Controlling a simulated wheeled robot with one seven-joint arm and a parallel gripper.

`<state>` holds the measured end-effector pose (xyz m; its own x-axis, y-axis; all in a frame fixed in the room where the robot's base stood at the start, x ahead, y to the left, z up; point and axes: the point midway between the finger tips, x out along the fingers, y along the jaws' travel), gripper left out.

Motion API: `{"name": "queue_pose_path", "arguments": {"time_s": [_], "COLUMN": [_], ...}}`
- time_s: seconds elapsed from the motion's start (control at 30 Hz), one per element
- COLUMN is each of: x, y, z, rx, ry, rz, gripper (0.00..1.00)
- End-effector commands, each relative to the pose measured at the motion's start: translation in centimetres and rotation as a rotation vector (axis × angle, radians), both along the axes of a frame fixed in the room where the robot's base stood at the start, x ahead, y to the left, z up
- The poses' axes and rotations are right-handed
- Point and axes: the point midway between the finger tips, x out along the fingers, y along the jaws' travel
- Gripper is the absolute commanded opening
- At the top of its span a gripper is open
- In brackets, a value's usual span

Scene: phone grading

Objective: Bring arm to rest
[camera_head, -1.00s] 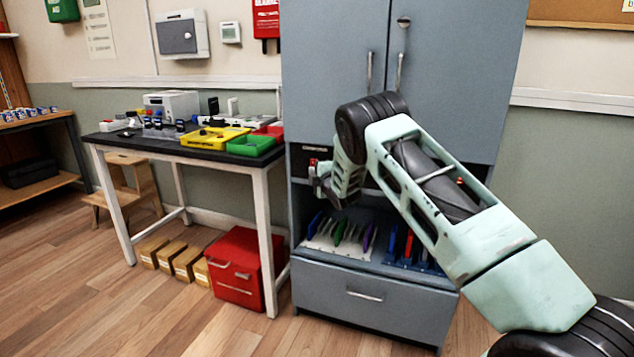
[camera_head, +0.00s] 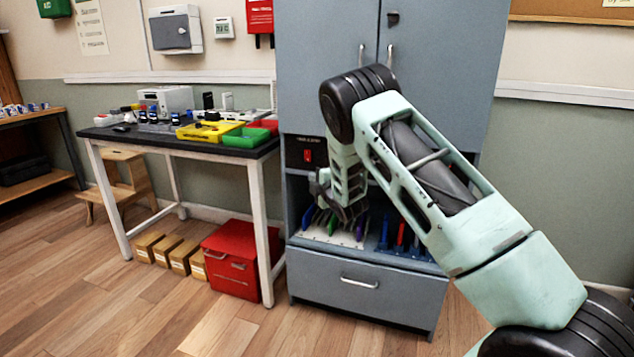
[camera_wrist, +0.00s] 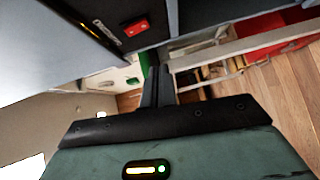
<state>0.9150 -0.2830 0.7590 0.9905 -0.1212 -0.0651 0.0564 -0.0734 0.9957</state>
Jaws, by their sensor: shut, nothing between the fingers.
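My arm reaches out from the lower right of the head view, with its elbow high in front of the grey cabinet (camera_head: 440,60). My gripper (camera_head: 318,192) hangs in front of the cabinet's open bay, left of my forearm. In the wrist view the gripper's fingers (camera_wrist: 158,85) are together with nothing between them. A dark panel with a red switch (camera_head: 307,156) is just above the gripper, apart from it; the switch also shows in the wrist view (camera_wrist: 137,28).
Below the gripper, a white rack (camera_head: 325,235) holds several coloured upright pieces, beside blue stands (camera_head: 384,235). A black-topped table (camera_head: 150,138) with yellow and green trays (camera_head: 245,139) stands left. A red box (camera_head: 235,262) sits beneath it. Floor in front is clear.

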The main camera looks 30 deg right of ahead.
Motion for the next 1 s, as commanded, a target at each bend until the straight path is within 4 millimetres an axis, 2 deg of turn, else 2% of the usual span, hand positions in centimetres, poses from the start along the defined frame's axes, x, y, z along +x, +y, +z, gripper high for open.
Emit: {"name": "queue_pose_path", "arguments": {"time_s": [0.2,0.77,0.87,0.97,1.0], "x": [-1.7,-1.7,-1.7,-2.2,-2.7], "y": [0.1,0.2,1.3,4.5,6.5], "z": [-0.2,-0.2,0.2,0.7,1.0], "rx": [0.0,0.0,0.045,0.177,0.252], "ry": [0.001,0.001,0.019,0.088,0.132], "rz": [-0.001,-0.001,-0.004,-0.015,-0.02], "gripper": [0.0,0.0,0.0,0.0,0.0]}}
